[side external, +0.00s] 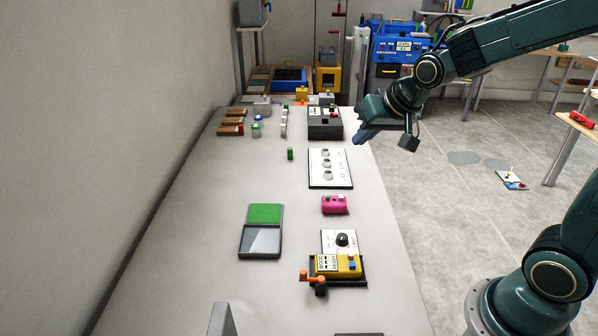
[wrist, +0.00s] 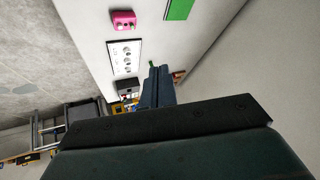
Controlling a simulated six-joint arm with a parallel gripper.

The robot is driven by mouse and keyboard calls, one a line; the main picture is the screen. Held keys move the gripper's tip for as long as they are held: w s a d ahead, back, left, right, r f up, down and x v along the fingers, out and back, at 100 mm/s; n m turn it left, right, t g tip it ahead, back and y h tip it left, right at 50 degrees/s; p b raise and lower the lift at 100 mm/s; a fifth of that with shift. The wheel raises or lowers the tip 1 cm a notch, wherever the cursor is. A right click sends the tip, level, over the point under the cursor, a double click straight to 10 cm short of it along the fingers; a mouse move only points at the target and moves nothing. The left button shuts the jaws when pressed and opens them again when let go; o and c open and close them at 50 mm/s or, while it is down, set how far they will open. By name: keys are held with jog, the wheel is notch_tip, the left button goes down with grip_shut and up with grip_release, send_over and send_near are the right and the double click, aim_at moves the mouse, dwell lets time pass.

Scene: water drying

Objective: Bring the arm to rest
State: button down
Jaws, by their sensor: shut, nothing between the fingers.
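My gripper (side external: 366,133) hangs in the air at the far right edge of the long grey table (side external: 190,235), beside the black box with a red knob (side external: 325,122). Its blue fingers are together with nothing between them. My gripper touches nothing that I can see.
On the table are a white panel with several round knobs (side external: 340,170), a pink box (side external: 334,205), a green-and-grey case (side external: 262,229) and a yellow device with an orange handle (side external: 338,268). A wall (side external: 90,130) runs along the left. The floor (side external: 440,215) right of the table is mostly clear.

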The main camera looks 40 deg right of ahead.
jog(key=s+a+r+n, duration=0.2)
jog(key=s, duration=0.8)
jog(key=s+a+r+n+g, duration=0.1)
jog(key=s+a+r+n, duration=0.1)
jog(key=s, duration=0.8)
jog(key=shift+s+r+n+g+y, duration=0.25)
jog(key=shift+s+n+g+y, duration=0.05)
jog(key=shift+n, duration=0.1)
